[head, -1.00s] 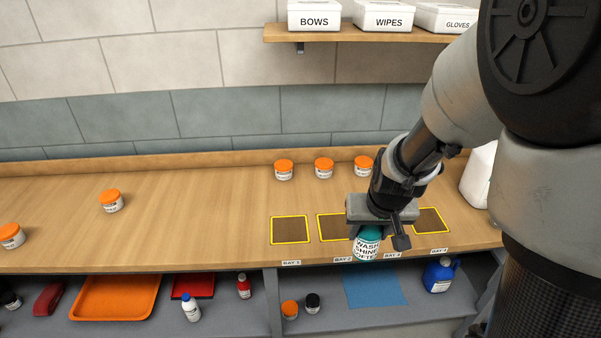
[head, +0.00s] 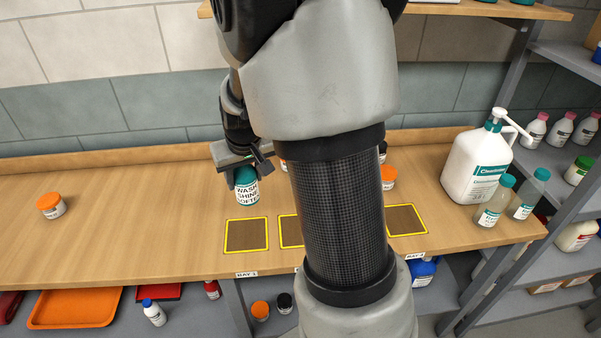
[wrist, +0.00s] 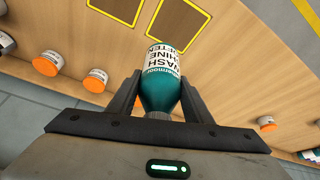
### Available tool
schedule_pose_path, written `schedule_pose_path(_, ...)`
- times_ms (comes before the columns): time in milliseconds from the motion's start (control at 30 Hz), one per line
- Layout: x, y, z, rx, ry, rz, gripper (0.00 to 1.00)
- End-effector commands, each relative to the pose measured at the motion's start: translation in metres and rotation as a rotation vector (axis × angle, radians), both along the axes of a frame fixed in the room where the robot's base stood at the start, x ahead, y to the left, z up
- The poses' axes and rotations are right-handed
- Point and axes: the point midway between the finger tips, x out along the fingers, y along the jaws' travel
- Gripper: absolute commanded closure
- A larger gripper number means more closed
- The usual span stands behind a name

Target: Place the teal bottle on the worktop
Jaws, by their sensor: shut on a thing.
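The teal bottle (head: 246,188), with a white label, is upright in the head view, behind and above the leftmost yellow-outlined square. My gripper (head: 241,166) is shut on its upper part. In the wrist view the bottle (wrist: 161,88) sits between the two fingers of my gripper (wrist: 160,98). The wooden worktop (head: 140,220) lies beneath it. I cannot tell whether the bottle's base touches the worktop.
Yellow-outlined brown squares (head: 246,235) line the worktop's front, partly hidden by my arm. An orange-lidded jar (head: 51,205) stands left, and another (head: 388,178) right. A white pump jug (head: 478,165) and clear bottles (head: 494,202) stand at the right. The left-middle worktop is clear.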

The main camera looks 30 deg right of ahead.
Motion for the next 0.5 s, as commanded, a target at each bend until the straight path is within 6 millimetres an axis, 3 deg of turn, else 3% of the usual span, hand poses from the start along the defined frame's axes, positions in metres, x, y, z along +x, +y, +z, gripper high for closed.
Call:
schedule_pose_path(33, 0.013, -0.026, -0.009, -0.003, -0.003, -0.033, 0.84)
schedule_pose_path(300, 0.05, -0.138, -0.017, 0.006, -0.002, -0.147, 0.84)
schedule_pose_path(500, 0.055, -0.189, -0.017, 0.016, -0.006, -0.194, 0.84)
